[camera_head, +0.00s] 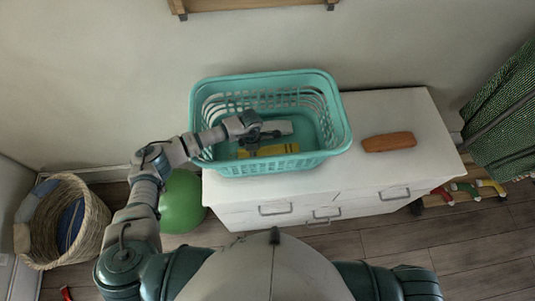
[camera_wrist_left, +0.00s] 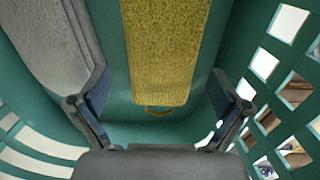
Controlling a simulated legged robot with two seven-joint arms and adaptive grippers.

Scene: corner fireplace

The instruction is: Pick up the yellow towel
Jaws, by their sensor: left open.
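The yellow towel (camera_head: 278,150) lies folded in the teal basket (camera_head: 338,120) on the white dresser, near the basket's front side. In the left wrist view the yellow towel (camera_wrist_left: 167,50) is a textured strip ahead of the gripper, with a small loop at its near end. My left gripper (camera_head: 255,142) is inside the basket, close to the towel. In the left wrist view its fingers (camera_wrist_left: 158,95) are spread apart, with the towel's near end between and beyond them; contact cannot be told. My right gripper is not in view.
A grey-white towel (camera_wrist_left: 52,40) lies beside the yellow one. The basket's slotted walls (camera_wrist_left: 285,90) stand close around the gripper. A brown-orange object (camera_head: 389,142) lies on the white dresser (camera_head: 420,110). A green ball (camera_head: 182,203) and a wicker basket (camera_head: 92,225) stand at left.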

